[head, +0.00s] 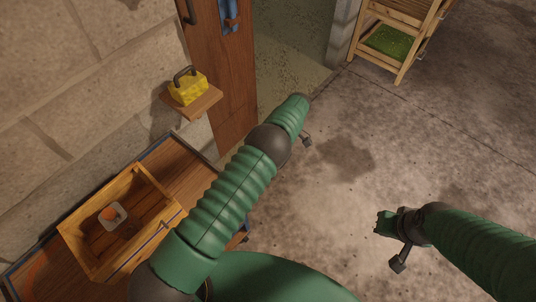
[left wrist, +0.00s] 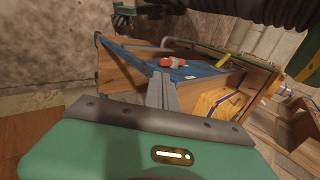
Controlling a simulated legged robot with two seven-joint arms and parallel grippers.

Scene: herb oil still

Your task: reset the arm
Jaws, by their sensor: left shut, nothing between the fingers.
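My left arm reaches up the middle of the head view, over the edge of the bench and the floor. Its fingers are hard to make out there. In the left wrist view my left gripper (left wrist: 162,92) shows as grey fingers shut together with nothing between them. Behind them is a blue surface (left wrist: 205,66) with a small red and white item (left wrist: 173,63) on it. My right gripper (head: 383,223) hangs over bare floor at the right of the head view. It is too small to tell whether its fingers are open.
A wooden crate (head: 79,233) with a small pale dish (head: 113,216) stands on the bench at left. A yellow block with a dark handle (head: 188,89) sits on a wall shelf (head: 203,107). A wooden rack (head: 402,63) stands at top right. Floor between is clear.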

